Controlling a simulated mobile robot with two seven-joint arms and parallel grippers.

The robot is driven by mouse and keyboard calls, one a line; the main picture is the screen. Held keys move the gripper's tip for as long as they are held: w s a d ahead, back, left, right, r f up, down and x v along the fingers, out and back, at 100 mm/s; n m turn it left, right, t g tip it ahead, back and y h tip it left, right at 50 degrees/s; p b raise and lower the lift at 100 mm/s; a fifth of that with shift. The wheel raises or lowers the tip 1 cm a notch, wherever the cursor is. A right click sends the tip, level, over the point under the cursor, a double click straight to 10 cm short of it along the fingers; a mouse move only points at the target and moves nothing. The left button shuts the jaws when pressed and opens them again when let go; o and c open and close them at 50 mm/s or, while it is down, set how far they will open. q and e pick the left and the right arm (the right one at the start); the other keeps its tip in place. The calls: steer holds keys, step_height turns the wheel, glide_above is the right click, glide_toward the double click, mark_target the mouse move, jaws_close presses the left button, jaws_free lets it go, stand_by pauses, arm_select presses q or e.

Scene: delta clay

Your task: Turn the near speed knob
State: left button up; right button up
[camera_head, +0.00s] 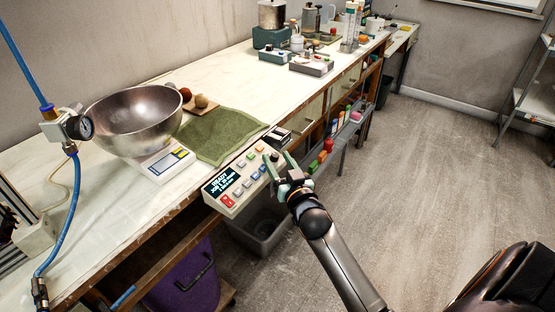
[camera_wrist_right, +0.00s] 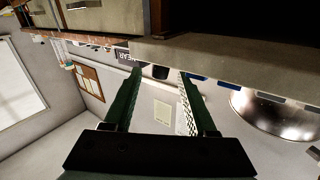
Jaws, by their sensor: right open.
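A pale control box (camera_head: 232,201) with a lit display reading "READY" and coloured buttons sits at the counter's front edge. A dark knob (camera_head: 274,157) shows at its right end, close to my right gripper's green fingers. My right gripper (camera_head: 281,166) is open at the box's front right. In the right wrist view, a dark knob-like part (camera_wrist_right: 160,72) shows between the tips of the open gripper (camera_wrist_right: 160,74), beside a label that seems to read "NEAR". I cannot tell whether the fingers touch it. My left gripper is not in view.
A metal bowl (camera_head: 135,118) stands on a white scale (camera_head: 166,167) left of the box. A green cloth (camera_head: 220,137) lies behind the box. A grey bin (camera_head: 262,228) is below the counter. A hose with a gauge stands at left. The floor at right is largely clear.

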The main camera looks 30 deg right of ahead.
steer(key=shift+c, duration=0.2)
steer(key=shift+c, duration=0.7)
jaws_close()
